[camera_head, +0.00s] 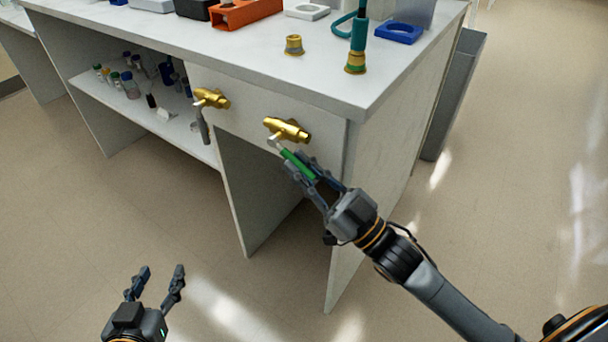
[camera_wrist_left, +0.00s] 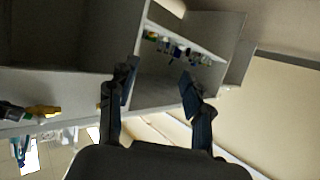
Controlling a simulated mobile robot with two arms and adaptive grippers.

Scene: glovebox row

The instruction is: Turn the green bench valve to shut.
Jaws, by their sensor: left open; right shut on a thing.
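The green bench valve has a brass body (camera_head: 288,130) on the front panel of the bench, near its right corner. Its green lever (camera_head: 297,163) slants down and to the right from the body. My right gripper (camera_head: 301,170) is shut on the green lever, with fingers on both sides of it. My left gripper (camera_head: 158,275) is open and empty, low over the floor and apart from the bench. Its open fingers also show in the left wrist view (camera_wrist_left: 158,88).
A second brass valve (camera_head: 211,98) with a grey lever (camera_head: 203,128) is left of the green one. Several small bottles (camera_head: 131,86) stand on the open shelf (camera_head: 183,138). The bench top (camera_head: 250,55) holds an orange rack (camera_head: 247,13), a blue tray (camera_head: 399,33) and a teal-handled fitting (camera_head: 357,45). Floor in front is clear.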

